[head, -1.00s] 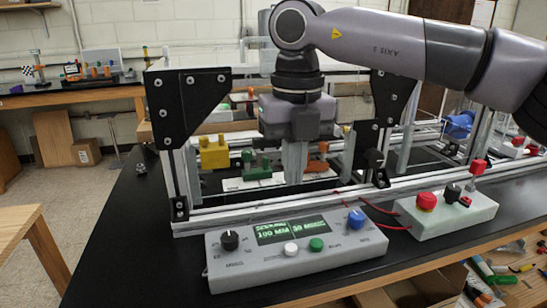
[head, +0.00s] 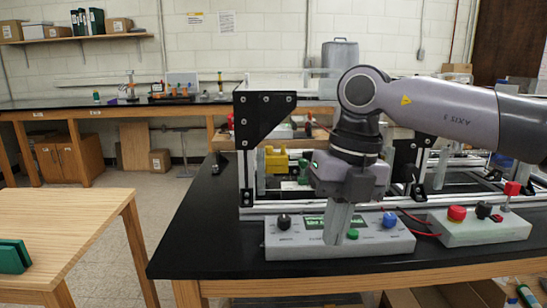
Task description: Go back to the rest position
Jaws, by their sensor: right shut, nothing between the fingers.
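My right gripper (head: 337,236) hangs fingers-down at the end of my right arm (head: 430,105), which comes in from the right. Its fingers are shut and empty. In the picture they overlap the grey control box (head: 295,241) and cover part of its green display (head: 314,222). I cannot tell whether they touch the box. My left gripper is not in view.
A second box with a red button (head: 457,213) sits at right. A wooden table (head: 70,225) is at left, with open floor beyond.

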